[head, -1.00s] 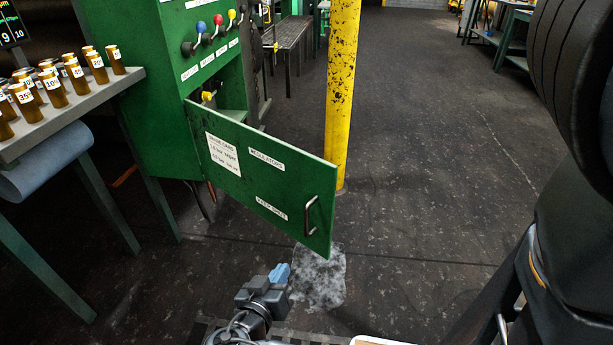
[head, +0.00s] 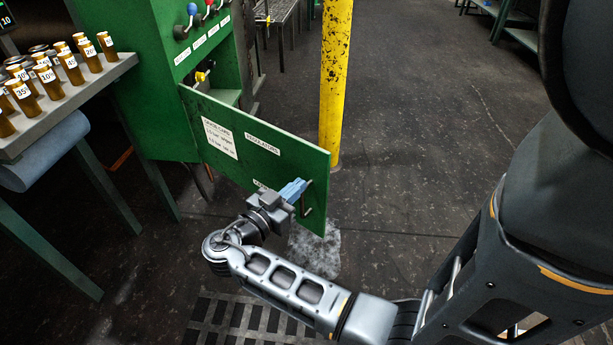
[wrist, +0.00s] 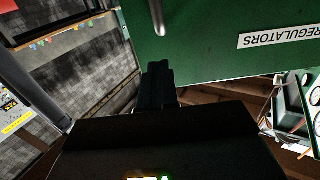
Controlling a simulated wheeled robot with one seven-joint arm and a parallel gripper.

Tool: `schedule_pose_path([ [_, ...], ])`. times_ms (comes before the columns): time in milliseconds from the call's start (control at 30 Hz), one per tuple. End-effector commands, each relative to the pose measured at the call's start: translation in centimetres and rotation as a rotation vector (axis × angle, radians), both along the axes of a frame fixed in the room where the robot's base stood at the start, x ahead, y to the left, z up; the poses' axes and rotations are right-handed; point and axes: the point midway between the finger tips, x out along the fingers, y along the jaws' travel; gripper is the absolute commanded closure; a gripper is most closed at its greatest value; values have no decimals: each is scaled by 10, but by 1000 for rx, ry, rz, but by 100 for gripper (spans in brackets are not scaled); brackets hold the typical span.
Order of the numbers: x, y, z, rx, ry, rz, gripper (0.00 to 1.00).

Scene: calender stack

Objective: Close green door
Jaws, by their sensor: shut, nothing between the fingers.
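The green door (head: 240,145) hangs open from the green cabinet (head: 125,90), swung out toward me. It carries white labels and a metal handle (head: 306,200) near its free edge. My gripper (head: 295,188) is in front of the door's outer face, just left of the handle, with its blue fingers shut and empty. The fingers cover part of a lower label. In the wrist view the dark fingers (wrist: 158,85) lie close to the door face (wrist: 205,50), with the handle above them. I cannot tell whether they touch the door.
A yellow post (head: 334,80) stands just behind the door's free edge. A bench (head: 75,95) with several labelled amber bottles is at the left. Inside the cabinet a yellow-handled valve (head: 201,76) shows. The floor to the right is open.

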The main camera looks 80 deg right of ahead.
Motion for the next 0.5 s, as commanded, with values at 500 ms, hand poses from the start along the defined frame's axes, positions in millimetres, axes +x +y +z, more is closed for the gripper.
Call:
schedule_pose_path([
  [500,-19,-38,0,1,0,0,100],
])
